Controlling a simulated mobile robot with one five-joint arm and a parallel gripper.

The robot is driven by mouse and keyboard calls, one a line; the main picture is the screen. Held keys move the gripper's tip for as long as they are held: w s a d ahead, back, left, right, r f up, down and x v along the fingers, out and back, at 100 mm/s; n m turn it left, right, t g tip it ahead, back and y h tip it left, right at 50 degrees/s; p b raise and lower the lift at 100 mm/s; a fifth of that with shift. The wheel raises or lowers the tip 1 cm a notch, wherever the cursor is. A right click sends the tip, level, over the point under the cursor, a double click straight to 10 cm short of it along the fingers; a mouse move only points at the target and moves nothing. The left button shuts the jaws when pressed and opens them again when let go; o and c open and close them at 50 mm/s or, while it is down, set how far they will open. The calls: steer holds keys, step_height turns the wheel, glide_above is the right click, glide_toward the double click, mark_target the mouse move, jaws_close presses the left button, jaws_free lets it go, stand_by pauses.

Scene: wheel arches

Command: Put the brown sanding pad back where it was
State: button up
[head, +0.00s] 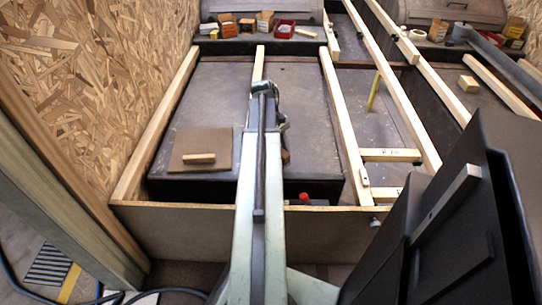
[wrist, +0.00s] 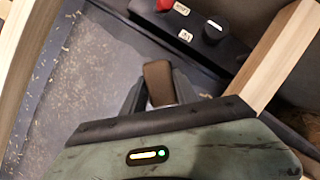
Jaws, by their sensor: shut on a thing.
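The brown sanding pad (wrist: 158,83) is held upright between the two dark fingers of my gripper (wrist: 155,95) in the wrist view. The fingers are shut on it, and their tips are partly hidden by the pad and the gripper body. In the head view my arm hides most of the gripper; a small brown patch (head: 286,157) that may be the pad shows at the arm's right edge, over the dark floor between wooden battens. I cannot tell whether the pad touches the surface below.
A brown board (head: 197,142) with a pale wooden block (head: 199,158) lies left of my arm. Wooden battens (head: 345,130) frame the bay. A red knob (wrist: 164,5) and black knob (wrist: 215,28) sit on a dark strip. Small boxes (head: 265,20) stand at the back.

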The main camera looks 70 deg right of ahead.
steer(key=shift+w+d, duration=0.25)
steer(key=f+b, duration=0.4)
steer(key=shift+d, duration=0.35)
steer(key=shift+w+a+r, duration=0.15)
steer(key=shift+w+r, duration=0.05)
steer(key=shift+w, duration=0.15)
steer(key=shift+f, duration=0.15)
steer(key=o, duration=1.2)
